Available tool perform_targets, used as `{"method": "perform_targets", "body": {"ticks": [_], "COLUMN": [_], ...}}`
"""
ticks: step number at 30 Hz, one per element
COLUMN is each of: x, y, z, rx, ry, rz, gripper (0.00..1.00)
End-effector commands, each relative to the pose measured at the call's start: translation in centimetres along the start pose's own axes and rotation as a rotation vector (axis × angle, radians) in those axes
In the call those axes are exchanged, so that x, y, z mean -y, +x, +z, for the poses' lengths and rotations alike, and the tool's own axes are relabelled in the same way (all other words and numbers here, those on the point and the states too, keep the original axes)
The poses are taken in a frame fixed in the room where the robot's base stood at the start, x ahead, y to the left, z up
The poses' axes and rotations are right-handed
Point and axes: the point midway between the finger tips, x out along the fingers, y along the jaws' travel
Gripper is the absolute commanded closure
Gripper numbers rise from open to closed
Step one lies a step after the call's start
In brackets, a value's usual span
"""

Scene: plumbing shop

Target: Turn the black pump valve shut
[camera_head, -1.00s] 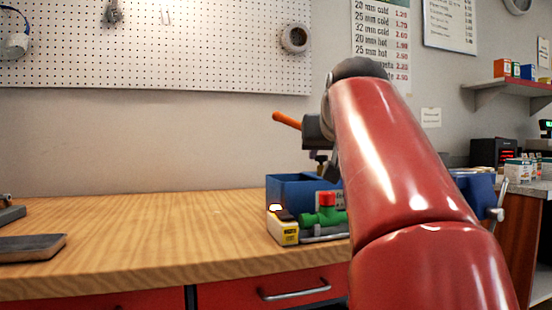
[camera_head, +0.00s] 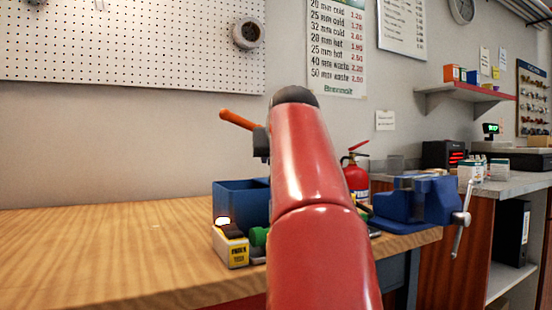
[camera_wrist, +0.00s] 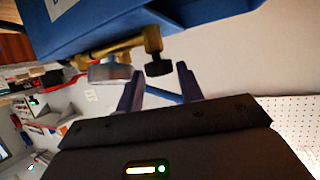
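In the wrist view a black knob (camera_wrist: 158,68) sits on the end of a brass fitting (camera_wrist: 115,48), beside a blue bin (camera_wrist: 165,18). I take this knob to be the black pump valve. My gripper (camera_wrist: 160,74) is open, with one finger on each side of the knob in the picture. I cannot tell whether either finger touches it. In the head view my red arm hides the knob and most of the gripper. The blue bin (camera_head: 228,201) shows left of the arm.
On the bench (camera_head: 110,250), a yellow-and-white box (camera_head: 230,248) and a green fitting (camera_head: 258,237) stand by the bin. An orange bar (camera_head: 238,119) sticks out near my gripper. A red extinguisher (camera_head: 356,182) and blue vise (camera_head: 432,200) stand right. The left bench is clear.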

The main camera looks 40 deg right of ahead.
Motion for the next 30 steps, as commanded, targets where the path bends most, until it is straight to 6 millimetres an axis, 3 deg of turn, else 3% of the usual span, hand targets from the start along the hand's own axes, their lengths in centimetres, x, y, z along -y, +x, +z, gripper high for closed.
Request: {"method": "perform_targets", "body": {"ticks": [10, 18, 30], "x": [0.00, 0.01, 0.36], "y": [0.56, 0.54, 0.52], "z": [0.02, 0.02, -0.04], "rx": [0.000, 0.001, 0.002], "ry": [0.000, 0.000, 0.036], "rz": [0.000, 0.000, 0.089], "gripper": [0.63, 0.94, 0.94]}}
